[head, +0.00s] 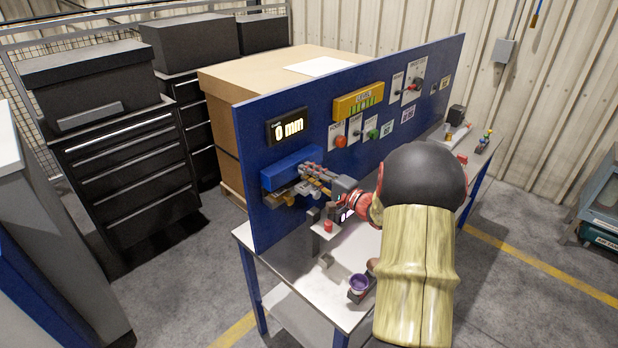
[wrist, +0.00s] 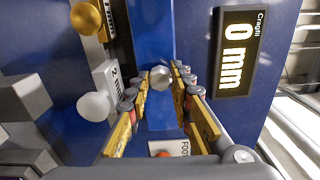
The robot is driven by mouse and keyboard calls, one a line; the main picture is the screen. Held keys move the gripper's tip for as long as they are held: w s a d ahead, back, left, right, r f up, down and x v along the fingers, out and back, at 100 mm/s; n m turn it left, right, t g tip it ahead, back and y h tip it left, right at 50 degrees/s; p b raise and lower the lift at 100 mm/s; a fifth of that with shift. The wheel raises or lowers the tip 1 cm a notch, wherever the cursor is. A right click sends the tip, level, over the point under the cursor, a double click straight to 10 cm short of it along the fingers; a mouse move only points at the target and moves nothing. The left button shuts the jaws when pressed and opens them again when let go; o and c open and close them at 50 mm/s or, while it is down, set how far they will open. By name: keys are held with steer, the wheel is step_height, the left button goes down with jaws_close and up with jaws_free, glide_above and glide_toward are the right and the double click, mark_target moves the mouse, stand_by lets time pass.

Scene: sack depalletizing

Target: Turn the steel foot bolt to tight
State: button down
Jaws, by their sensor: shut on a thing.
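The steel foot bolt (wrist: 160,77) shows in the wrist view as a grey hex head in front of a blue upright strip. My gripper (wrist: 161,80) has its two yellow-and-grey fingers on either side of the head, closed on it. In the head view my gripper (head: 308,172) reaches the blue block (head: 290,168) at the left end of the blue panel, and its fingers hide the bolt there. The display (head: 288,127) above the block reads 0 mm; it also shows in the wrist view (wrist: 240,54).
Beside the bolt in the wrist view are a brass knob (wrist: 87,18) and a pale round knob (wrist: 93,106) by a 2 mm label. Dark drawer cabinets (head: 125,160) stand left.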

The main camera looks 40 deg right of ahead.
steer(key=m, duration=0.6)
steer(key=shift+m+p, duration=0.3)
steer(key=shift+p, duration=0.05)
steer(key=m+p, duration=0.3)
steer(key=m, duration=0.3)
steer(key=shift+r, duration=0.1)
steer(key=m+p, duration=0.4)
steer(key=m, duration=0.2)
steer(key=shift+m+p, duration=0.35)
steer(key=shift+m, duration=0.05)
steer(key=m+p, duration=0.3)
steer(key=m, duration=0.1)
steer(key=shift+m+p, duration=0.95)
steer(key=shift+m, duration=0.15)
steer(key=shift+f, duration=0.2)
steer(key=c, duration=1.7)
jaws_free()
steer(key=shift+d, duration=0.1)
steer(key=shift+o, duration=0.7)
steer(key=shift+r, duration=0.1)
